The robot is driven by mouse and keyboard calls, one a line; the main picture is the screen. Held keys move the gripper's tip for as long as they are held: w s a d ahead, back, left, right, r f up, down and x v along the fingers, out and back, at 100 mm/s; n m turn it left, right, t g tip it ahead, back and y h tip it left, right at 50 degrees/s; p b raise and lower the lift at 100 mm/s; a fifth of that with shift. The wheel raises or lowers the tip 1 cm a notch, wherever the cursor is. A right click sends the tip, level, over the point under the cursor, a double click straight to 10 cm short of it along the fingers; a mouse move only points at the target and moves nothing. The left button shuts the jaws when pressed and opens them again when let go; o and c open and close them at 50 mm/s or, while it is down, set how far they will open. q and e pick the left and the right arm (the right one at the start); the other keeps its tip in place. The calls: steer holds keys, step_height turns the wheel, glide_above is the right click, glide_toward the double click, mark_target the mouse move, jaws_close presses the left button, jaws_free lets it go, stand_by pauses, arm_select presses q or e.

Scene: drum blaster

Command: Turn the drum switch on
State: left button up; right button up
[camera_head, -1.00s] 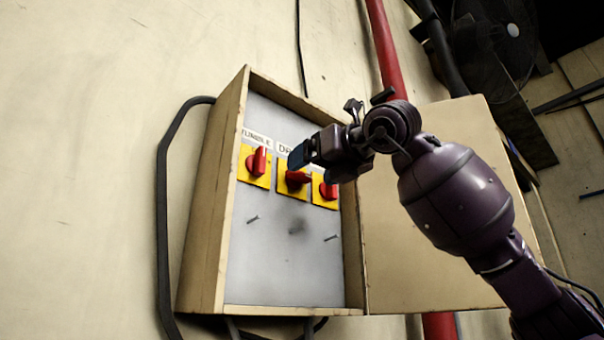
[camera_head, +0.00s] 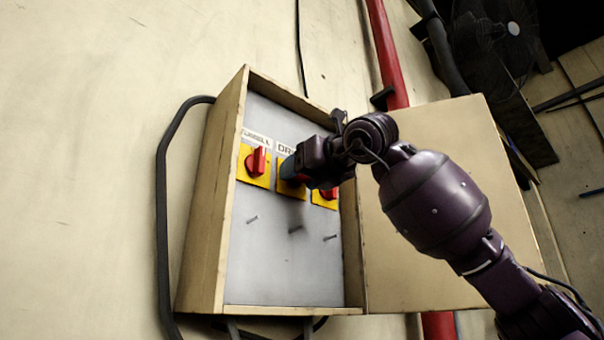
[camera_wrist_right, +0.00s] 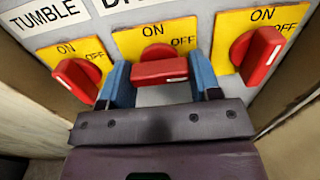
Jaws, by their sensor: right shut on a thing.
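The drum switch is the middle red knob (camera_wrist_right: 158,72) on a yellow plate (camera_wrist_right: 150,40) marked ON at top and OFF at right. Its white mark points right, toward OFF, in the right wrist view. My right gripper (camera_wrist_right: 160,82) is shut on this knob, with a blue finger on each side of it. In the head view my right gripper (camera_head: 293,168) is at the panel and hides most of the knob. The label above begins with DR and is partly cut off. My left gripper is not in view.
The left red knob (camera_head: 256,162), under the TUMBLE label, and the right red knob (camera_wrist_right: 262,52) flank the middle one closely. The box's wooden frame (camera_head: 216,200) surrounds the grey panel (camera_head: 275,262). Its open door (camera_head: 425,270) stands at the right behind my arm.

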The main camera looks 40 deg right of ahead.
steer(key=n+p, duration=0.6)
steer(key=n, duration=0.4)
steer(key=shift+r+n, duration=0.1)
steer(key=shift+n, duration=0.2)
steer(key=n+p, duration=0.1)
steer(key=n, duration=0.1)
steer(key=shift+n+p, duration=0.3)
steer(key=shift+n, duration=0.1)
arm_select(q)
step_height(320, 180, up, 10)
steer(key=p, duration=0.1)
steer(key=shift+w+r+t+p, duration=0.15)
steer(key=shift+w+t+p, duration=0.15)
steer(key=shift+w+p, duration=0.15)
arm_select(e)
steer(key=n, duration=0.4)
steer(key=shift+n, duration=0.3)
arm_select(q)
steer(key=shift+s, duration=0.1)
arm_select(e)
steer(key=o, duration=0.9)
